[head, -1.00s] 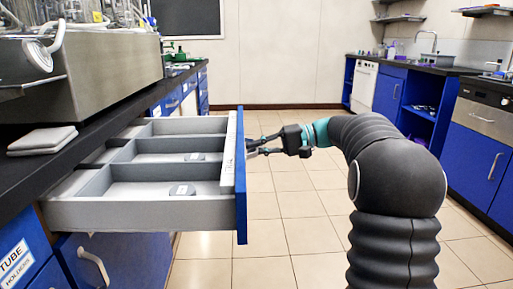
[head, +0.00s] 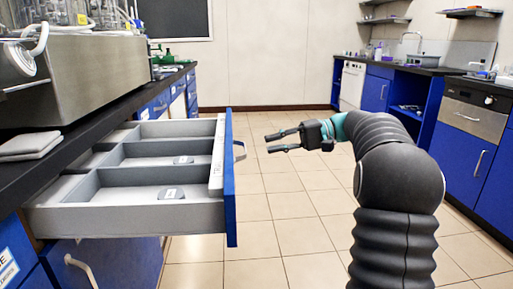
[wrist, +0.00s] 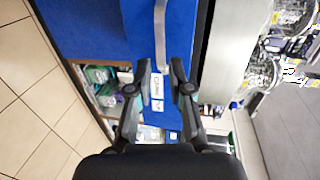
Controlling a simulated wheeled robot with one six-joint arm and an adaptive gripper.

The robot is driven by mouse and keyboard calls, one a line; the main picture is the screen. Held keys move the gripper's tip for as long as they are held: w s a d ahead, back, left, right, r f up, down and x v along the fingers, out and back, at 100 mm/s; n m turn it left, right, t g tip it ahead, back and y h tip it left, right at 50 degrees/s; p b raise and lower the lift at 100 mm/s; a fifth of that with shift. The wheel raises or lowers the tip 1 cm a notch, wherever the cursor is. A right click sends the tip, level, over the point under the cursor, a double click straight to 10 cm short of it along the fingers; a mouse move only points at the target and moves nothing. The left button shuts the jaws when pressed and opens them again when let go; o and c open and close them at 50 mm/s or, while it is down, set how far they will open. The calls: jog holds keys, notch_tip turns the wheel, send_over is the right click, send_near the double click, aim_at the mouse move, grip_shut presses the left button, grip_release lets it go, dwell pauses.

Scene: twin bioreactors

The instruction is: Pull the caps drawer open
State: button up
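The caps drawer (head: 229,180) stands pulled out from the left bench, with its blue front and grey dividers showing. Small labelled pieces lie in its compartments. Its handle (head: 240,151) is a grey bar on the outer face of the front. My gripper (head: 276,141) is open and empty to the right of the handle, with a clear gap between them. In the wrist view, the two fingers (wrist: 161,72) are spread, and the handle (wrist: 160,35) lies beyond them against the blue front. Nothing is between the fingers.
A steel-cased bioreactor (head: 80,75) stands on the dark left bench (head: 90,130), with a folded grey cloth (head: 30,146) near the edge. A closed blue drawer with a handle is below. Tiled floor (head: 280,225) is clear between the left bench and the blue cabinets (head: 460,160) on the right.

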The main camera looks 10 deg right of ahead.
jog(key=shift+v, duration=2)
